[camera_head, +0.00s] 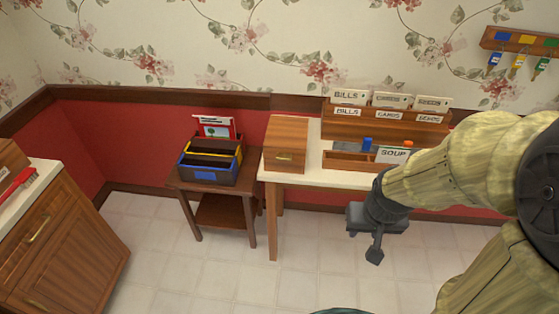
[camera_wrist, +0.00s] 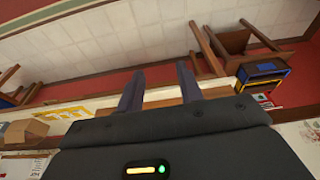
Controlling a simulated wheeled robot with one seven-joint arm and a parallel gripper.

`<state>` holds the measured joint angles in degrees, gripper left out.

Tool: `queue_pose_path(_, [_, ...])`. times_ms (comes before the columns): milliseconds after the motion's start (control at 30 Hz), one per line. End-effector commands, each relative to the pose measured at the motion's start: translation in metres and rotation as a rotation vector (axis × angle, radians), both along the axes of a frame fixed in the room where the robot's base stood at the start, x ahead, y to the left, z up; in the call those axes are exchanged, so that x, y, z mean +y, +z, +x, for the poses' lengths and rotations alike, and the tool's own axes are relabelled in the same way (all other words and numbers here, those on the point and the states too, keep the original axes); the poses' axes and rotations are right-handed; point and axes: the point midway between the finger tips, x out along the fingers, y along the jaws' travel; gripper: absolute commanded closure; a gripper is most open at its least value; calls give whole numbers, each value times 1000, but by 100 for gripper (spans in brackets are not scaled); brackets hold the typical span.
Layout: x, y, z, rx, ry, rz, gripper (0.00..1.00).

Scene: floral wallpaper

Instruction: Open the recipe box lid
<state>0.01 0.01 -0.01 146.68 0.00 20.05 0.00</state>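A wooden box (camera_head: 285,143) with a small metal plate on its front stands at the left end of the white-topped desk (camera_head: 300,175). It looks like the recipe box, and its lid looks shut. My gripper (camera_head: 375,250) hangs in front of the desk, to the right of and lower than the box, and apart from it. In the wrist view my gripper's two fingers (camera_wrist: 158,78) are spread with a gap between them and nothing gripped. A strip of wood shows behind the fingers in that view; I cannot tell whether it is the box.
A wooden sorter (camera_head: 385,118) with labelled cards and a low tray (camera_head: 345,160) with a SOUP card stand right of the box. A dark side table (camera_head: 225,208) holds a file organizer (camera_head: 208,162). A cabinet (camera_head: 70,250) stands at left. The floor between is clear.

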Motion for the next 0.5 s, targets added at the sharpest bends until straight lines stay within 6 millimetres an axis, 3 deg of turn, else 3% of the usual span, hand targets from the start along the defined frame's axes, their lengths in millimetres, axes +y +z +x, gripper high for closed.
queue_pose_path(33, [0, 0, 0, 0, 0, 0, 60])
queue_pose_path(200, [6, -8, 10, -31, 13, 6, 26])
queue_pose_path(233, [9, -12, 15, -45, 19, 9, 24])
queue_pose_path(367, [30, -34, 48, -151, 56, 28, 24])
queue_pose_path(500, [64, -61, 95, -320, 103, 58, 24])
